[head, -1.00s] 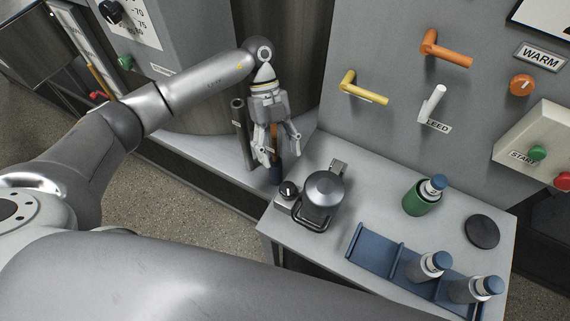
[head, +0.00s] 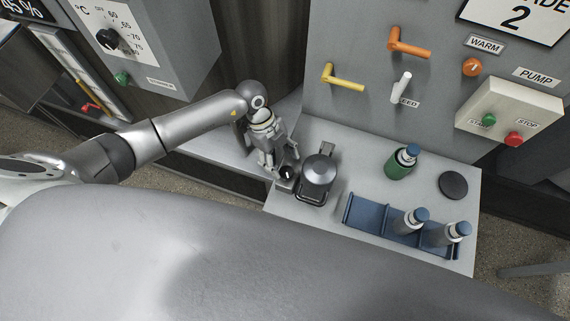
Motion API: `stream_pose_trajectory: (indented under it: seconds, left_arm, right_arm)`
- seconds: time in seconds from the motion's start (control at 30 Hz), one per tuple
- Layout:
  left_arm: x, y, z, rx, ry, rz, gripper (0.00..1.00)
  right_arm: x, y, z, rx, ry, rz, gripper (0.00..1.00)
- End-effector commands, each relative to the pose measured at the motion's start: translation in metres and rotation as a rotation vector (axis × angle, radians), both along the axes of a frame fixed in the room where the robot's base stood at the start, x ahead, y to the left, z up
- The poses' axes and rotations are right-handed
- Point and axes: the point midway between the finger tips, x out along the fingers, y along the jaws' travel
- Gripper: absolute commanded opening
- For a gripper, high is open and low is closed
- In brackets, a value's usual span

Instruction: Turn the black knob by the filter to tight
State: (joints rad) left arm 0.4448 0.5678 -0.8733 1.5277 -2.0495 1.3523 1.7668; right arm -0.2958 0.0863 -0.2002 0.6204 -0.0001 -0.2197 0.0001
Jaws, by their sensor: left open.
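The black knob (head: 287,172) sits on a small metal block at the left end of the small table. The filter (head: 318,170), a round unit with a grey metal lid and a front handle, stands just right of it. My left gripper (head: 283,168) is open and points down over the knob, with its fingers close around it. I cannot tell whether they touch the knob. The gripper partly hides the knob and its block, and the knob's marking is too small to read. My right gripper is out of view.
A green bottle (head: 399,164), a black disc (head: 453,185) and a blue rack (head: 366,213) with two blue-capped bottles share the table. The panel behind carries orange (head: 408,46), yellow (head: 342,78) and white (head: 401,88) handles. A green-and-red button box (head: 507,108) is at right.

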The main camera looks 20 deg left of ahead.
Motion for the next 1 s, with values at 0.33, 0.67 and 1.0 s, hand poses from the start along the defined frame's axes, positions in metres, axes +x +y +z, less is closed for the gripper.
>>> stream_pose_trajectory:
  seconds: [0.33,0.67,1.0]
  left_arm:
    - [-0.006,-0.014,-0.035,0.000,0.000,-0.001,0.60]
    - [-0.006,-0.015,-0.039,0.000,-0.002,-0.001,0.60]
    - [-0.006,-0.014,-0.039,0.001,-0.001,-0.001,0.18]
  right_arm:
    - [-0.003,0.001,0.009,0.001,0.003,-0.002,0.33]
    - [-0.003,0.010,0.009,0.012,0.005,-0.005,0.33]
    - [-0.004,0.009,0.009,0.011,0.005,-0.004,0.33]
